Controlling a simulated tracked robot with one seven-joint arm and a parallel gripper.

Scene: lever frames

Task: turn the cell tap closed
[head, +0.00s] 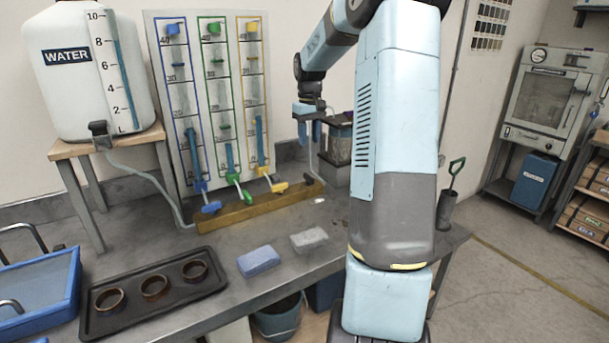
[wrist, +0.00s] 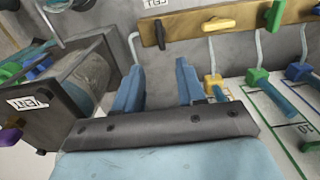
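My gripper (wrist: 158,82) has its two blue fingers spread apart with nothing seen between them. In the head view my gripper (head: 309,131) hangs above the right end of the wooden rail, beside a glass-sided cell (head: 338,143). A dark tap lever (head: 311,179) sits at the rail's right end, apart from my gripper; I take it as the cell tap. In the wrist view this dark lever (wrist: 160,34) lies on the rail beyond the fingertips. The cell (wrist: 85,80) stands left there, with a VENT label and a purple knob.
Yellow (head: 276,184), green (head: 241,190) and blue (head: 209,205) taps stand along the wooden rail (head: 235,215) before the gauge board (head: 215,100). A white water tank (head: 90,75) stands left. A dark tray (head: 150,290) and two sponges lie in front.

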